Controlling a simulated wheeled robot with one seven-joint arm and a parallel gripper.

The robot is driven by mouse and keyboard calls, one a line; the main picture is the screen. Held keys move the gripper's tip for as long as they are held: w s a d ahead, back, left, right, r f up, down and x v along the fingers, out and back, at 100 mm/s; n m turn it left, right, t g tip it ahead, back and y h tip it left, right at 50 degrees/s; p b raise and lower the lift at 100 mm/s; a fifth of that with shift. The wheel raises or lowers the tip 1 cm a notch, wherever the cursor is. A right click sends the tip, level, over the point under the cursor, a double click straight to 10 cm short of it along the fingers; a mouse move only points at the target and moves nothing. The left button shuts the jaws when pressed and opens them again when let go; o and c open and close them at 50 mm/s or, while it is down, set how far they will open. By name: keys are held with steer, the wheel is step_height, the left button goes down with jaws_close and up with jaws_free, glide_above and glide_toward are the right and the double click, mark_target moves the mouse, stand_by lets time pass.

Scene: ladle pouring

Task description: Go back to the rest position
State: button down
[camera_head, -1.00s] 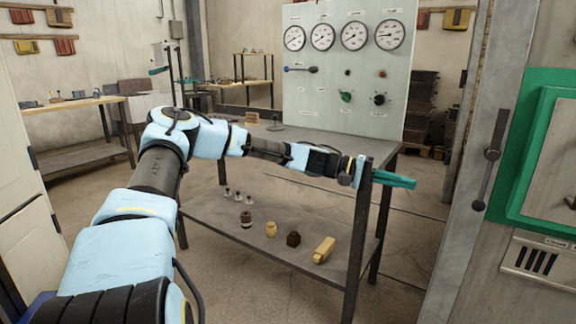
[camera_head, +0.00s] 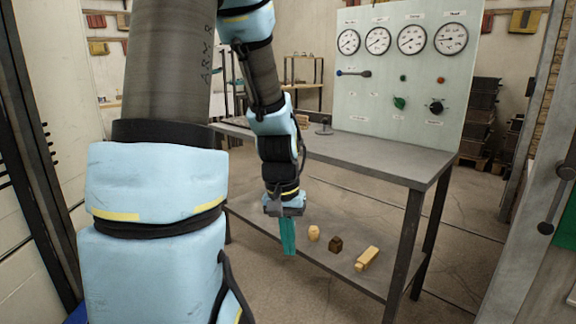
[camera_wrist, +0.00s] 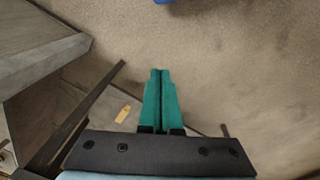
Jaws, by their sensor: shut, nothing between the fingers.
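My gripper (camera_head: 288,250) points down in the head view, its teal fingers together and empty. It hangs in front of the workbench (camera_head: 385,155), and its fingertips overlap the lower shelf in the picture. My arm fills the left and middle of the head view and hides part of the bench and shelf.
The lower shelf holds a yellow piece (camera_head: 313,233), a dark brown block (camera_head: 335,244) and a longer yellow block (camera_head: 367,258). A gauge panel (camera_head: 405,80) stands behind the bench. A metal door post (camera_head: 530,220) is at right. The floor (camera_wrist: 250,60) beneath my gripper is clear.

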steer(key=s+a+r+n+t+p, duration=0.1)
steer(key=s+a+r+n+t, duration=0.15)
steer(key=a+r, duration=0.35)
steer(key=w+d+p+v, duration=0.1)
steer(key=w+p+v, duration=0.1)
steer(key=p+v, duration=1.1)
steer(key=shift+w+a+r+m+g+y+p, duration=0.4)
steer(key=shift+r+m+g+p, duration=0.05)
steer(key=shift+p, duration=0.65)
